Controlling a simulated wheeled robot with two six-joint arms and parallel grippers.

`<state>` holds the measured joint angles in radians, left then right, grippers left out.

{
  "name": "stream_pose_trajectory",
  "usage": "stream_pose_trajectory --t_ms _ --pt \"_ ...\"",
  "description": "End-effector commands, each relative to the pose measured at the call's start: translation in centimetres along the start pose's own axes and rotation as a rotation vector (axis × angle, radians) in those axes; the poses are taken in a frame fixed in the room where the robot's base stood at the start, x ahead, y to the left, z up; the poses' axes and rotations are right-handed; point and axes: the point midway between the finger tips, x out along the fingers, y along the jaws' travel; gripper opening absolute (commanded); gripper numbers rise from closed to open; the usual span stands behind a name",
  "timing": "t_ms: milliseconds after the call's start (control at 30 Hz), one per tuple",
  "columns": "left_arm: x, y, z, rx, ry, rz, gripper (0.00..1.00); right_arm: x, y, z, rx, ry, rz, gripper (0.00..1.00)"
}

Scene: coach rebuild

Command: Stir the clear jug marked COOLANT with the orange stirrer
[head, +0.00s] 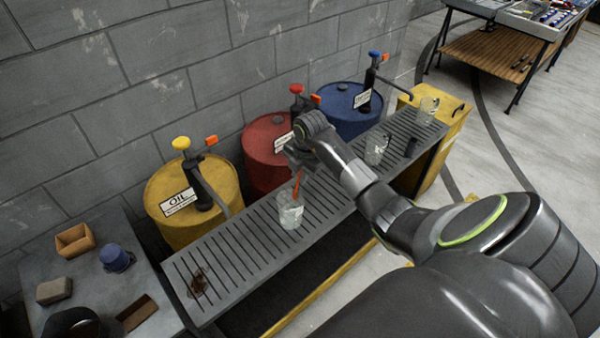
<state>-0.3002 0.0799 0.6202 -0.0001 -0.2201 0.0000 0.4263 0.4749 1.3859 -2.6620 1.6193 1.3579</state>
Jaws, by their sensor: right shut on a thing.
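My right gripper (298,164) is shut on the orange stirrer (297,186) above the slatted grey bench. The stirrer hangs down, and its lower end goes into the mouth of a clear jug (290,213) on the bench. The jug stands upright with a pale label, too small to read. A second clear jug (376,150) stands farther right on the bench, and a third clear jug (427,110) near its far end. I cannot tell from the labels which one is marked COOLANT. My left gripper is not in view.
Behind the bench stand a yellow OIL drum (165,226), a red drum (257,165) and a blue drum (348,122), with pumps. A side table (85,285) at lower left holds a blue cup (116,258) and small blocks. The bench's near-left end is clear except for a brown stain.

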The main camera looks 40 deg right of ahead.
Motion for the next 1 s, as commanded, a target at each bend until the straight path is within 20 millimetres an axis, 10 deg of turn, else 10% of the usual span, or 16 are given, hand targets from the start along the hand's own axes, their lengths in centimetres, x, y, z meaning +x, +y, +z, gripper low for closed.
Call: stream_pose_trajectory --t_ms 1000 --pt "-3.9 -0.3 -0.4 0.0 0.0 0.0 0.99 -4.9 1.0 0.1 0.0 0.0 0.0 0.0"
